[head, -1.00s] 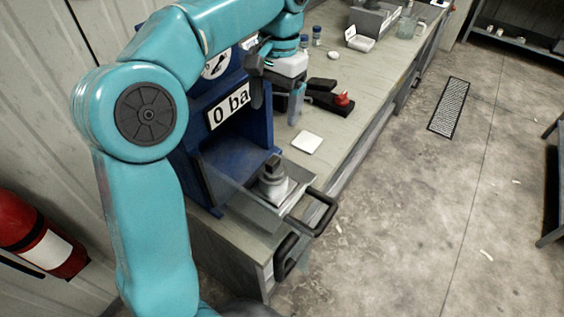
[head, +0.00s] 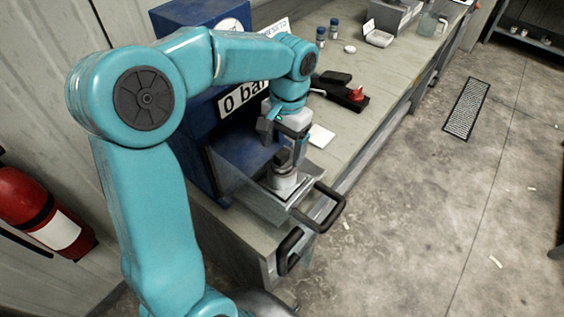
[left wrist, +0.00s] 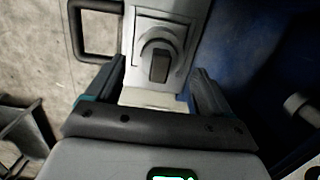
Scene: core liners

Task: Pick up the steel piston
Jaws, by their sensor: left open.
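The steel piston (head: 284,181) is a short grey cylinder with a dark block-shaped knob on top. It stands upright on the pulled-out tray (head: 262,203) of the blue press. My left gripper (head: 285,148) is just above it, pointing down, open and empty. In the left wrist view the piston (left wrist: 159,44) shows ahead of the open jaws (left wrist: 158,78), its dark knob lined up between the two fingers. I cannot tell whether a finger touches the knob. My right gripper is in neither view.
The blue press (head: 190,130) with a "0 bar" sign (head: 240,93) stands left of the piston. A black tray handle (head: 325,208) sticks out in front. A black tool with a red knob (head: 356,94) and small bottles (head: 321,36) stand farther back on the bench.

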